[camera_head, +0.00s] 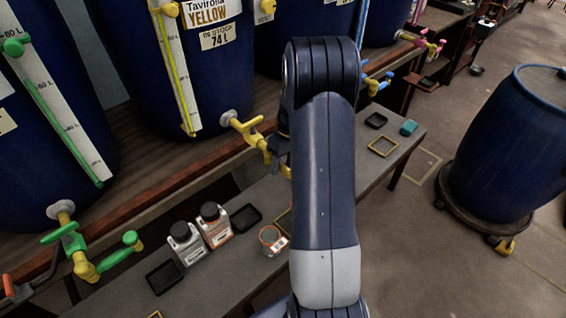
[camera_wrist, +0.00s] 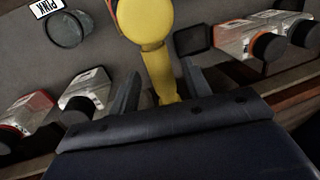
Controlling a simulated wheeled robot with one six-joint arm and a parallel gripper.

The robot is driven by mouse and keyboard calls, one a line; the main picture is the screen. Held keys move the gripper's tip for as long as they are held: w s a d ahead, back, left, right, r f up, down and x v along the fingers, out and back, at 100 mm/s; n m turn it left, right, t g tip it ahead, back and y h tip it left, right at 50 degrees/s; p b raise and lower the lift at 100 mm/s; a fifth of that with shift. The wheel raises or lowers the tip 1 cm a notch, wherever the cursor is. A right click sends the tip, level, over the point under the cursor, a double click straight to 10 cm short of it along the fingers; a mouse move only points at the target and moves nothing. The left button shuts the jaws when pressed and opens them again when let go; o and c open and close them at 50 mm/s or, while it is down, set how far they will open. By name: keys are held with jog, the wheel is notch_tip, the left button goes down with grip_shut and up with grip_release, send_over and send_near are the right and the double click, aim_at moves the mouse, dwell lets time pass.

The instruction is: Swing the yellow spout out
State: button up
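The yellow spout (camera_head: 245,128) sticks out from the tap at the foot of the blue vat labelled Tavirolla YELLOW (camera_head: 140,75). Part of it is hidden behind my arm and gripper in the head view. In the wrist view the yellow spout (camera_wrist: 158,72) runs between the two fingers of my gripper (camera_wrist: 161,68), with its round yellow end at the top. The fingers stand apart, one on each side of it, with narrow gaps showing. My gripper also shows in the head view (camera_head: 272,147), dark and mostly covered by my arm.
A green tap (camera_head: 70,240) is on the left vat; blue (camera_head: 378,84) and pink taps lie right. Bottles (camera_head: 188,243), a jar (camera_head: 271,240) and dark trays (camera_head: 164,277) stand on the bench below.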

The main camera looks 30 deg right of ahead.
notch_tip(320, 180, up, 11)
jog(key=d+p, duration=0.1)
jog(key=d, duration=0.1)
jog(key=shift+w+f, duration=0.2)
jog(key=shift+f, duration=0.15)
jog(key=f, duration=0.3)
jog(key=a+f, duration=0.1)
jog(key=f, duration=0.3)
jog(key=a+f+b, duration=0.1)
jog(key=f, duration=0.2)
jog(key=shift+s+f, duration=0.2)
jog(key=shift+f, duration=0.1)
jog(key=shift+a+r, duration=0.1)
